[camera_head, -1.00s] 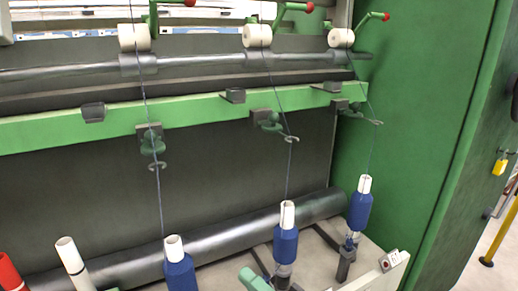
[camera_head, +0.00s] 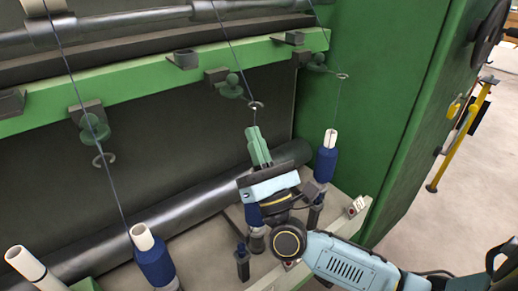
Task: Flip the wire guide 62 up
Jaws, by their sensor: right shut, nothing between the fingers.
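Three green wire guides with curled thread rings hang from the green rail: a left one (camera_head: 97,132), a middle one (camera_head: 236,88) and a right one (camera_head: 320,63). No number shows on the guides themselves, so I cannot read which is 62. My right gripper (camera_head: 254,132) points up just below the middle guide's ring (camera_head: 256,106), its green fingers together and empty. A small gap seems to lie between fingertips and ring. The middle guide hangs down, with its thread running through the ring. My left gripper is out of view.
Blue bobbins stand below: a left one (camera_head: 154,262), a right one (camera_head: 326,162) and a middle one (camera_head: 254,214) partly hidden by my right gripper. A small number plate (camera_head: 357,206) sits on the front rail. A dark roller (camera_head: 200,205) runs behind; a green wall (camera_head: 385,110) bounds the right.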

